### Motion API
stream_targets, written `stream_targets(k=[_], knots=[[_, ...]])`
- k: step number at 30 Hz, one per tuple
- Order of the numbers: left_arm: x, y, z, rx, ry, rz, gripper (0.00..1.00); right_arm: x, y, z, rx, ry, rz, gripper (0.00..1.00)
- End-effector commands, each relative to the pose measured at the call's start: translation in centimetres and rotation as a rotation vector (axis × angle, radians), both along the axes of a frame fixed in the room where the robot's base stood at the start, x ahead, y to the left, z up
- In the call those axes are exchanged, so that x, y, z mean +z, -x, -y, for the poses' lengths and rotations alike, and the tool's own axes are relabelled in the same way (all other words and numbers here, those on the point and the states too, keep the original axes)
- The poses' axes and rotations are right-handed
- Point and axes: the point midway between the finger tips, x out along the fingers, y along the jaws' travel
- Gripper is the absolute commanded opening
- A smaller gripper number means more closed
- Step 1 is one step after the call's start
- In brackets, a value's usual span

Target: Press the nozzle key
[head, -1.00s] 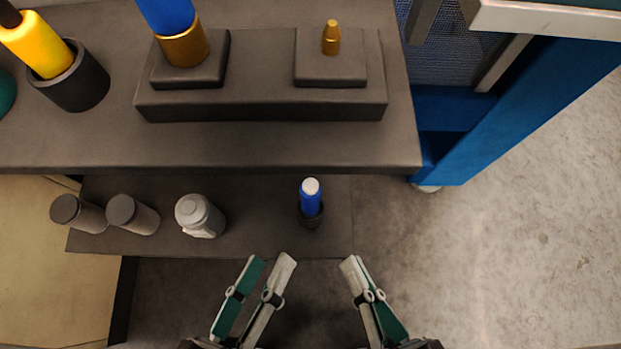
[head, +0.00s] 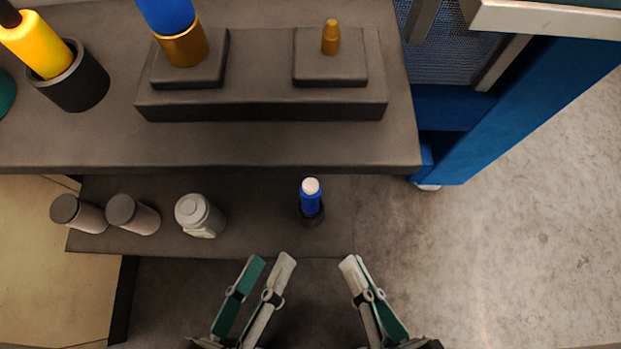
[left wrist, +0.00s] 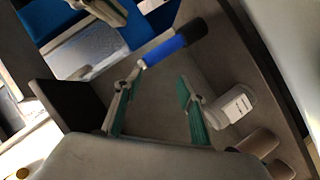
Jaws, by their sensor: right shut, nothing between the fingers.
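A dark bar (head: 260,107) on the bench top carries two raised square keys. The right key (head: 331,70) has a small brass nozzle (head: 331,38) standing on it. The left key (head: 187,75) has a blue piece with a brass collar (head: 184,45) on it. My left gripper (head: 272,257) is below these, in front of the lower shelf, open and empty; its spread fingers show in the left wrist view (left wrist: 163,88). My right gripper (head: 349,262) is just to its right, shut and empty. Both are well apart from the keys.
A blue, white-tipped stick (head: 311,197) stands in a dark holder on the lower shelf, ahead of the grippers. A grey bottle (head: 199,215) and two grey cylinders stand further left. A yellow tool in a black cup (head: 75,85) is at upper left. A blue cart (head: 500,125) is right; floor is clear there.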

Motion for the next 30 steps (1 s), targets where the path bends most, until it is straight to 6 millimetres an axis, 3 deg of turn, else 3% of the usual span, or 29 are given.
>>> stream_targets(k=[6, 11, 30], knots=[[-0.01, 0.00, 0.01, 0.000, 0.000, 0.000, 0.40, -0.01, 0.00, 0.00, 0.000, 0.000, 0.000, 0.00], [-0.01, 0.02, 0.01, 0.000, 0.000, 0.000, 0.01, -0.01, 0.00, 0.00, 0.000, 0.000, 0.000, 0.00], [-0.02, 0.03, 0.02, -0.001, 0.000, -0.001, 0.00, -0.01, 0.00, 0.01, 0.000, 0.000, 0.000, 0.00]])
